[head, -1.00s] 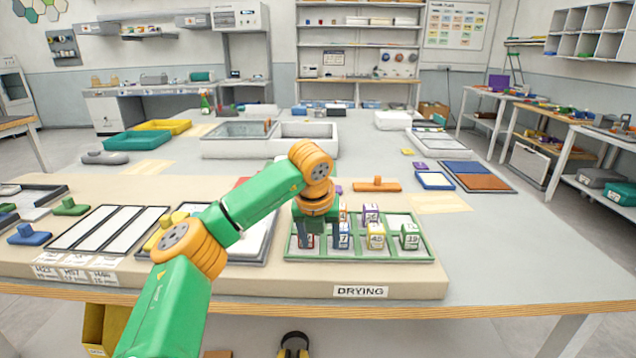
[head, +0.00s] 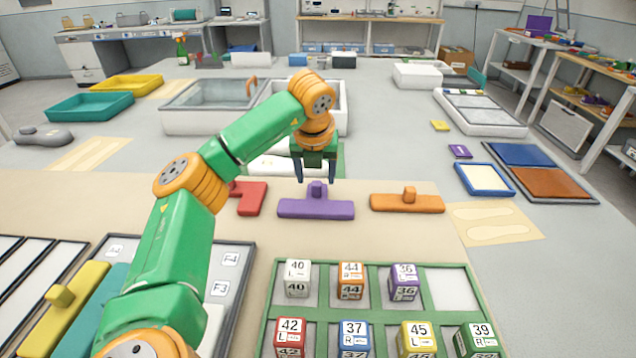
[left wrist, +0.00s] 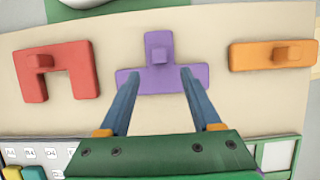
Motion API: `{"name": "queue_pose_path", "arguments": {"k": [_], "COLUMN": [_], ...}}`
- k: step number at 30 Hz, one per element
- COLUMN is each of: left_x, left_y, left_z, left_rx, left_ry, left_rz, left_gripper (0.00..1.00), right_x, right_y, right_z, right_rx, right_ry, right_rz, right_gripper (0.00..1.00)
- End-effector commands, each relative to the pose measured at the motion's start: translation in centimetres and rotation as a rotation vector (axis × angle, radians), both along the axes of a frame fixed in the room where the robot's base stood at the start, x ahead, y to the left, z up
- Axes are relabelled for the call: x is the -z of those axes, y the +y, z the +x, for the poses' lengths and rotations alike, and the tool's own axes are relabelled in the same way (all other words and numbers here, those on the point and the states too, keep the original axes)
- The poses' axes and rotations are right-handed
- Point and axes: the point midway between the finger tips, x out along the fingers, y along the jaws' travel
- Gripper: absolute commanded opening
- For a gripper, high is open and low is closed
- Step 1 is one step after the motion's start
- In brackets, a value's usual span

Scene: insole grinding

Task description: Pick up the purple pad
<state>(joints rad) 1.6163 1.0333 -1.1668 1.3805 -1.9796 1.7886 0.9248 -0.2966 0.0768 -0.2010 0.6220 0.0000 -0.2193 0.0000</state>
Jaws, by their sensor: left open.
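Height above the pad is hard to tell. My right gripper is not in view.
A red pad (head: 247,197) lies to the left and an orange pad (head: 407,202) to the right. A green-framed rack (head: 375,306) with several numbered blocks stands nearer. A white tub (head: 200,120) is farther back. A blue-rimmed tray (head: 485,192) lies at right.

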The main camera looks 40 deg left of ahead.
Motion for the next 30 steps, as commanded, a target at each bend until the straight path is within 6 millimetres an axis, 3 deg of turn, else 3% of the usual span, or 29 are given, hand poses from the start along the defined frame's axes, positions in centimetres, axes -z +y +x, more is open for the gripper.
{"name": "queue_pose_path", "arguments": {"k": [8,12,20,27,30], "left_x": [2.9,5.3,5.9,5.9,5.9], "left_y": [1.7,2.5,2.7,2.6,2.6], "left_z": [1.9,2.9,3.1,3.1,3.1], "left_rx": [-0.003,-0.001,0.000,0.000,0.000], "left_ry": [0.007,0.004,0.001,0.001,0.001], "left_rz": [-0.002,0.000,0.001,0.001,0.000], "left_gripper": [0.65,0.65,0.65,0.00,0.00], "right_x": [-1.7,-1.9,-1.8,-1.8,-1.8], "right_y": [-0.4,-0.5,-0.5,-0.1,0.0], "right_z": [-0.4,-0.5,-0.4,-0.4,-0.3], "right_rx": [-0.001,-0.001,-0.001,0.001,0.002], "right_ry": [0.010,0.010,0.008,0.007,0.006], "right_rz": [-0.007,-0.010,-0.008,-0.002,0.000], "right_gripper": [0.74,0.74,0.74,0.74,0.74]}}
